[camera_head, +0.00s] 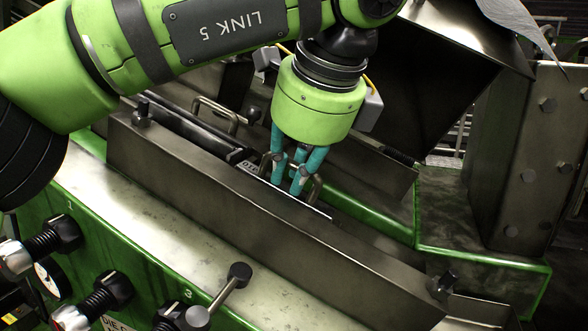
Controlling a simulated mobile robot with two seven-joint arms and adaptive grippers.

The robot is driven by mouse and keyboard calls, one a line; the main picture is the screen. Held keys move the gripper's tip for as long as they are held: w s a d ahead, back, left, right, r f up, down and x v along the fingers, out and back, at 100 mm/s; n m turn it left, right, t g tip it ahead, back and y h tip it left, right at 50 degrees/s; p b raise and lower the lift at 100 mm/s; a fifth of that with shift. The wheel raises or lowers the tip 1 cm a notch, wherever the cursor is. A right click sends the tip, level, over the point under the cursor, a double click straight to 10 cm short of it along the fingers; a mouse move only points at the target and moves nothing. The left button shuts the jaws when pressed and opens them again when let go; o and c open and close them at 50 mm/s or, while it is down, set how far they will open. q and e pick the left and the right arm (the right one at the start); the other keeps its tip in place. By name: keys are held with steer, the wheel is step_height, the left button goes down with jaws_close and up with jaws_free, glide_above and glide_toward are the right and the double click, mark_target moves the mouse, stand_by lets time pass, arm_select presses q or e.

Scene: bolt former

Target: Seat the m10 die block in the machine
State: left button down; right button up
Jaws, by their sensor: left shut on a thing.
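My left gripper (287,181), with teal fingers, comes down from above into the machine's long slot. It is shut on a metal loop handle that appears to belong to the m10 die block (246,167). Only a little of the block shows, with a partly readable mark on its top; the front plate and my fingers hide the rest. The block is between the long front metal plate (220,200) and the plate behind. I cannot tell whether it rests on the slot's floor. My right gripper is not in view.
Another loop handle (217,113) stands in the slot to the left. Clamp knobs stand at the front plate's left end (142,116) and right end (443,284). A lever (230,287) and control knobs (105,292) are on the green front. A dark metal hood (440,70) rises behind.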

arm_select(q)
steer(key=c, duration=1.1)
jaws_free()
steer(key=o, duration=0.5)
steer(key=shift+f, duration=0.15)
steer(key=shift+d+r+p, duration=0.15)
steer(key=shift+r+p, duration=0.35)
steer(key=shift+r, duration=0.2)
steer(key=shift+s+d+r+p, duration=0.15)
steer(key=shift+d+r+p, duration=0.2)
steer(key=shift+r+p, duration=0.5)
steer(key=shift+s+d+r+p, duration=0.15)
steer(key=shift+d+r+p, duration=0.2)
steer(key=shift+r+p, duration=0.45)
steer(key=shift+s+d+r+p, duration=0.15)
steer(key=shift+d+r+p, duration=0.2)
steer(key=shift+r+p, duration=0.45)
steer(key=shift+r, duration=0.2)
